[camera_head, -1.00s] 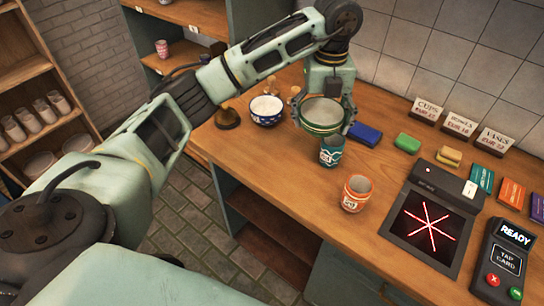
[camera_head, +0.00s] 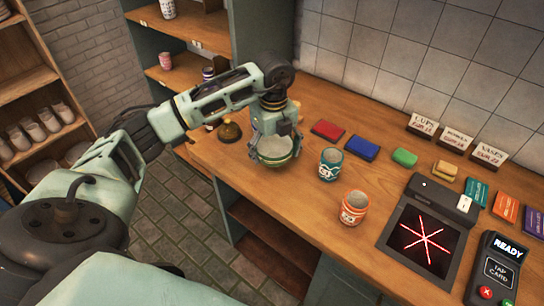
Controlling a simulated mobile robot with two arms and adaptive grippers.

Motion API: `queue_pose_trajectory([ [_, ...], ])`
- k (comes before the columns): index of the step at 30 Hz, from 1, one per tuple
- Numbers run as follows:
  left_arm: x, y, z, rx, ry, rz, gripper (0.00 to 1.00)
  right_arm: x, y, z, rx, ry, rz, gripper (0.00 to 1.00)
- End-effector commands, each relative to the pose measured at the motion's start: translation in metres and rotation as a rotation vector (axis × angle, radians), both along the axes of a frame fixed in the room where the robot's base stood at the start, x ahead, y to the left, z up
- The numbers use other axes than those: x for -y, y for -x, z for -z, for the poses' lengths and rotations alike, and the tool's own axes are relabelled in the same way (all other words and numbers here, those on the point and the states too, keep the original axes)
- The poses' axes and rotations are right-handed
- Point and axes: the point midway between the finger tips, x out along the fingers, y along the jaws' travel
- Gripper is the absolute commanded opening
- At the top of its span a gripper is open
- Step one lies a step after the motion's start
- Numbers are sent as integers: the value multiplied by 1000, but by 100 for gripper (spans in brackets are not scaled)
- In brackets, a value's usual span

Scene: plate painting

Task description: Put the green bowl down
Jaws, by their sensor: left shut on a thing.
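The green bowl (camera_head: 276,150), pale inside with a green band, is in the left part of the counter near its front edge. My left gripper (camera_head: 274,138) is above it and shut on its rim. The bowl looks level and very low over the wooden counter (camera_head: 300,215); I cannot tell whether it touches. My right gripper is not in view.
A teal cup (camera_head: 330,164) and an orange cup (camera_head: 354,208) stand right of the bowl. A brass object (camera_head: 230,131) stands left. A dark screen device (camera_head: 425,235) is at right.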

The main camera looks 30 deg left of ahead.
Motion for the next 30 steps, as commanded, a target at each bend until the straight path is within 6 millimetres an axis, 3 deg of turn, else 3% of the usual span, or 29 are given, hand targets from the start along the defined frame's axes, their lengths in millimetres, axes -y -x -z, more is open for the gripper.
queue_pose_trajectory([
  [11, -3, 2, 39, 0, 1, 0, 42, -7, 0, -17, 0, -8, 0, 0],
  [23, -3, 1, 47, 1, 0, 1, 42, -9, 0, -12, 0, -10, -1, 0],
  [24, -3, 2, 46, 0, 0, 1, 79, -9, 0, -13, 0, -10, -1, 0],
  [30, -3, 2, 46, 0, 0, 1, 97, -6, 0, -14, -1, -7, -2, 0],
])
